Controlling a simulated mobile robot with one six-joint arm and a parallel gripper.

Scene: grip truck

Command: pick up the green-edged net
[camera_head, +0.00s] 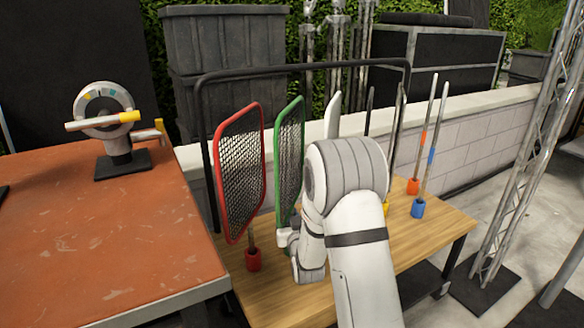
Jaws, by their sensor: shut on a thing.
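The green-edged net (291,155) stands upright above the wooden table, its dark mesh seen at a steep angle. My gripper (284,238) is at the bottom of this net, where its handle is, and is shut on it. My white arm comes from the lower right and hides most of the gripper and the handle's lower end. I cannot tell whether the handle's end is still in a holder.
A red-edged net (240,170) in a red holder (253,260) stands close left. A white-edged piece (333,114) rises behind my arm. Thin poles in red (413,186) and blue (418,208) holders stand right. A black rail (300,68) arches behind the nets.

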